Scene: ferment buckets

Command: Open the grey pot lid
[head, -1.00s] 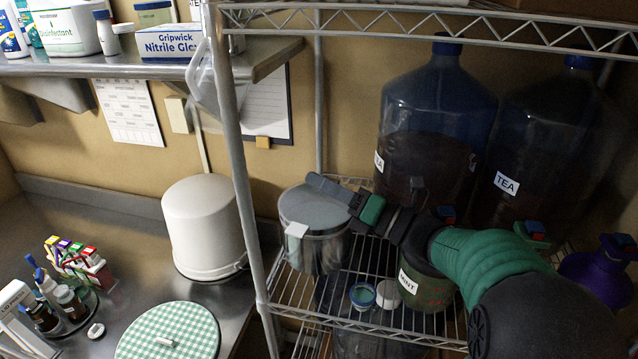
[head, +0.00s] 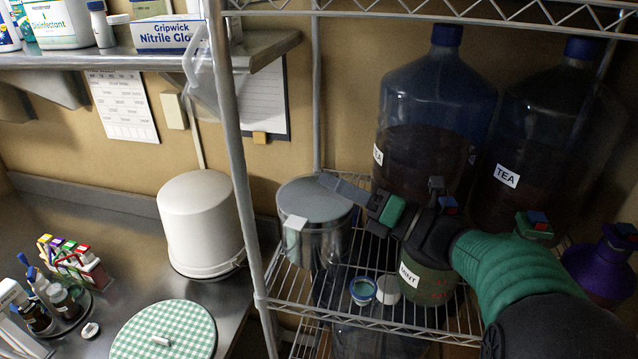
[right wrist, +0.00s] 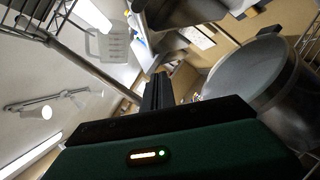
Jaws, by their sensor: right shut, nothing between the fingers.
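The steel pot with a grey lid (head: 315,199) stands upright on the wire shelf, lid on. A pale tab (head: 295,222) sticks out at the lid's front left edge. My right gripper (head: 327,181) is shut and empty, with its fingers at the far right edge of the lid; I cannot tell whether they touch it. In the right wrist view the shut fingers (right wrist: 158,90) show left of the pot, and the lid (right wrist: 250,75) is at the right. My left gripper is not in view.
The wire shelf (head: 330,291) also holds a MINT jar (head: 427,282), a small blue-rimmed jar (head: 362,290) and large TEA jugs (head: 432,105) behind. A shelf post (head: 238,170) stands left of the pot. A white bucket (head: 200,220) stands on the counter beyond it.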

